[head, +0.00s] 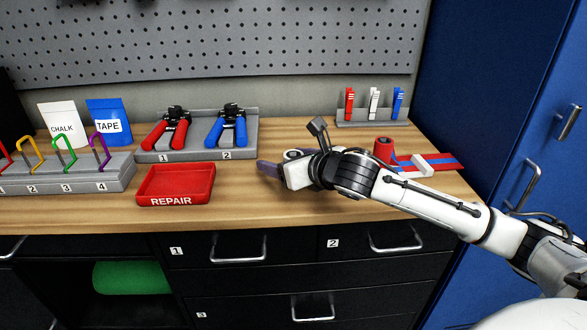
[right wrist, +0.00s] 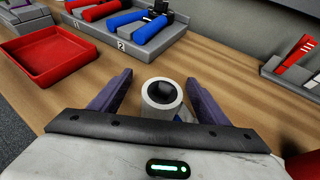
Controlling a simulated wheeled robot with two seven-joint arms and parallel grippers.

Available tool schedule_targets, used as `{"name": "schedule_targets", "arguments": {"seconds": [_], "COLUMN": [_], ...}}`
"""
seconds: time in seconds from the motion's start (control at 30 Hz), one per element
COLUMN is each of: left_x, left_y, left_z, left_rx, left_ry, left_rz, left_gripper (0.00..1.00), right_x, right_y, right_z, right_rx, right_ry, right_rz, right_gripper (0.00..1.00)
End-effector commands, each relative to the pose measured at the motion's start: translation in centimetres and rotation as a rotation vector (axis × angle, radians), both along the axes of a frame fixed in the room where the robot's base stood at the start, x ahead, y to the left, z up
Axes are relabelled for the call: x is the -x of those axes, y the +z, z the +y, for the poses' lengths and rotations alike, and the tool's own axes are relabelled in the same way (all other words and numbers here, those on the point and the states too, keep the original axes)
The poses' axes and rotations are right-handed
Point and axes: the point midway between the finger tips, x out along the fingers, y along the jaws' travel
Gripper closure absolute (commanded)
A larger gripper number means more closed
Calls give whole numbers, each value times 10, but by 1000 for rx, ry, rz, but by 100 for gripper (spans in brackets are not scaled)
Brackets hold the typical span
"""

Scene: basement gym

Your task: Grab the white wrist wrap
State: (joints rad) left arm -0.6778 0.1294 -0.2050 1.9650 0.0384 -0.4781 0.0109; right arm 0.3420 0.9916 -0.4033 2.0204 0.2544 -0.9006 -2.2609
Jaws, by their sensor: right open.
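The white wrist wrap (right wrist: 160,93) is a white roll with a dark centre, standing on the wooden bench. In the right wrist view it sits between the two purple fingers of my right gripper (right wrist: 160,78), with a visible gap at the left finger. My left gripper is not in view.
A red REPAIR tray (head: 174,198) lies left of the hand. A tool rack (head: 246,151) with red and blue pliers stands behind. A red roll (head: 383,149) and a red-blue strap (head: 440,161) lie right, near my forearm. A clip rack (head: 372,121) stands at the back right.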

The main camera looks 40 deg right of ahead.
Motion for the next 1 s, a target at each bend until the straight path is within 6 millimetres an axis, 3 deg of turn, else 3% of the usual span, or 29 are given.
{"name": "schedule_targets", "arguments": {"seconds": [0.17, 0.43, 0.73, 1.0], "left_x": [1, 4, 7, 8], "left_y": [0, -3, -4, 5], "left_z": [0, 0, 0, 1], "left_rx": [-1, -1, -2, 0], "left_ry": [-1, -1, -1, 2], "left_rz": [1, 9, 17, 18], "left_gripper": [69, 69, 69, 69], "right_x": [0, 0, 0, 0], "right_y": [0, 0, 6, 58], "right_z": [0, 0, 0, -1], "right_rx": [1, 0, 1, 4], "right_ry": [0, 0, -1, 0], "right_rz": [0, 0, -3, -8], "right_gripper": [30, 74, 75, 75]}}
